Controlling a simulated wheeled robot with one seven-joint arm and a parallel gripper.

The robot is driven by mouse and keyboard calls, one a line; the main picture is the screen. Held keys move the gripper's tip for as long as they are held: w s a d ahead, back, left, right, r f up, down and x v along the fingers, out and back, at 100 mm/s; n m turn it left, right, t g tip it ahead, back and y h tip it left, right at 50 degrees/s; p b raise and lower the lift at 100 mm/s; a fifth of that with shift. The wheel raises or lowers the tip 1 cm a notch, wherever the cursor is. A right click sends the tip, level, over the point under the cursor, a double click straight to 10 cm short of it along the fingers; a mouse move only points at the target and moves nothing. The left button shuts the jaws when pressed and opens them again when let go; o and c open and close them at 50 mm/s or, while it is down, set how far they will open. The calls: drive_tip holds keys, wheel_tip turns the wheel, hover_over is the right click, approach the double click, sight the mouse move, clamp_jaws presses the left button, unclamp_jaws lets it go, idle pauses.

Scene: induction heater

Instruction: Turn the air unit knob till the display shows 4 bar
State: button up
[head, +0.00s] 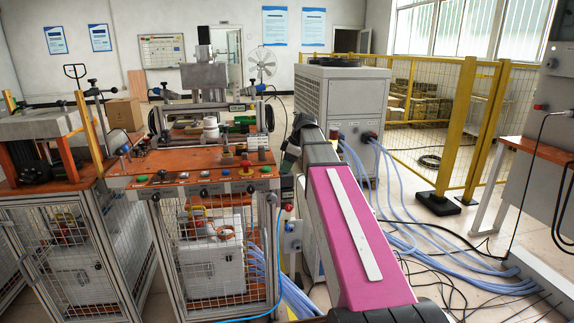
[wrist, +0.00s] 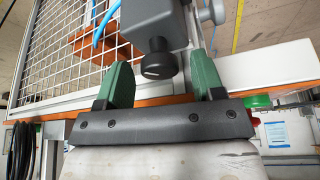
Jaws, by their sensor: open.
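The air unit (wrist: 155,22) shows in the wrist view as a dark grey block at the top centre. Its black round knob (wrist: 157,67) sticks out from it toward my gripper. My gripper (wrist: 162,78) has two green fingers, which are open, one on each side of the knob. There is a gap between the knob and each finger, and nothing is held. I cannot make out the display in either view. In the head view my arm covers most of my gripper, and I cannot make out the knob there.
The orange-topped workbench (head: 165,160) with a button panel and mesh-sided frame stands left of my arm. White mesh (wrist: 75,50) and a blue hose (wrist: 106,25) are beside the air unit. A white chiller cabinet (head: 345,100) stands behind; blue hoses (head: 410,220) cross the floor at right.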

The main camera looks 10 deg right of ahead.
drive_tip(key=c, duration=0.9)
drive_tip(key=shift+m, duration=0.3)
drive_tip(key=m+t, duration=0.1)
drive_tip(key=m, duration=0.1)
drive_tip(key=m+t+h, duration=0.1)
drive_tip(key=m, duration=0.2)
drive_tip(key=shift+s+m, duration=0.15)
drive_tip(key=shift+m, duration=0.15)
drive_tip(key=m+h, duration=0.1)
drive_tip(key=m, duration=0.1)
drive_tip(key=m+t+h, duration=0.1)
drive_tip(key=m, duration=0.2)
drive_tip(key=shift+a, duration=0.1)
drive_tip(key=shift+m, duration=0.4)
